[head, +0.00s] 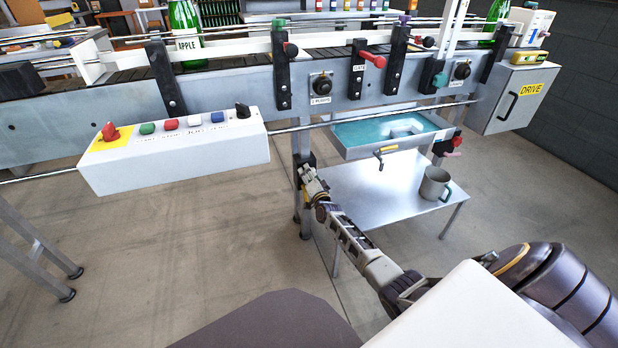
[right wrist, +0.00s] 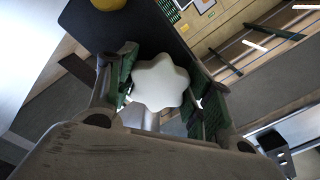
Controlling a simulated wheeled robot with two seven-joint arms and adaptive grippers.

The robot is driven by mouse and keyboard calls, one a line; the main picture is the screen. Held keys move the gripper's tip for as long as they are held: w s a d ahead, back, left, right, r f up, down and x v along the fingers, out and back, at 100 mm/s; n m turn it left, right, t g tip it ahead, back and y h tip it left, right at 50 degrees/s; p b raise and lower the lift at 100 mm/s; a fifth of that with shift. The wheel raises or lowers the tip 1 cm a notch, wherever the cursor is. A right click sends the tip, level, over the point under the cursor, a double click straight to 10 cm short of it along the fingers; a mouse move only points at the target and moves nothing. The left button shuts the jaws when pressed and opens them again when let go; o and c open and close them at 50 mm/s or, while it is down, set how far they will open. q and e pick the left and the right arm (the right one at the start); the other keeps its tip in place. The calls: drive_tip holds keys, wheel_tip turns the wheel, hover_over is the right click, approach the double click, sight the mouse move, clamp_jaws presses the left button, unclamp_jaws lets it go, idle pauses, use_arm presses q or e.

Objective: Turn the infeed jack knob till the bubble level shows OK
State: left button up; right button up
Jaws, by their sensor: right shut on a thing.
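A white star-shaped knob (right wrist: 160,82) sits between the two green-padded fingers of my right gripper (right wrist: 162,90) in the right wrist view. The gripper is shut on it. In the head view, my right gripper (head: 309,180) is at the conveyor's near leg, below the beam; the knob is too small or hidden to make out there. A small yellow block with a green part (head: 530,57), perhaps the bubble level, sits by the conveyor's right end; its bubble cannot be read. My left gripper is not in view.
A white control box (head: 175,152) with coloured buttons juts out at left. A blue-lined tray (head: 345,152) hangs right of the leg, above a low metal table (head: 370,200) holding a grey mug (head: 434,184). A grey DRIVE box (head: 512,97) stands at right.

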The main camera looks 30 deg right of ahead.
drive_tip(key=m, duration=0.2)
drive_tip(key=shift+f+m+b, duration=0.1)
drive_tip(key=shift+m+b, duration=0.3)
drive_tip(key=shift+m, duration=0.7)
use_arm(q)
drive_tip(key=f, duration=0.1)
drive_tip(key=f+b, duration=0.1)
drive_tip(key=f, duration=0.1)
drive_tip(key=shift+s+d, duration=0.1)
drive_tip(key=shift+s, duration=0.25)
use_arm(e)
drive_tip(key=shift+m, duration=0.7)
drive_tip(key=o, duration=0.9)
drive_tip(key=shift+o, duration=0.7)
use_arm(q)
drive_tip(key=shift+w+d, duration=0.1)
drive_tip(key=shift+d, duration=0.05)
use_arm(e)
drive_tip(key=shift+s, duration=0.2)
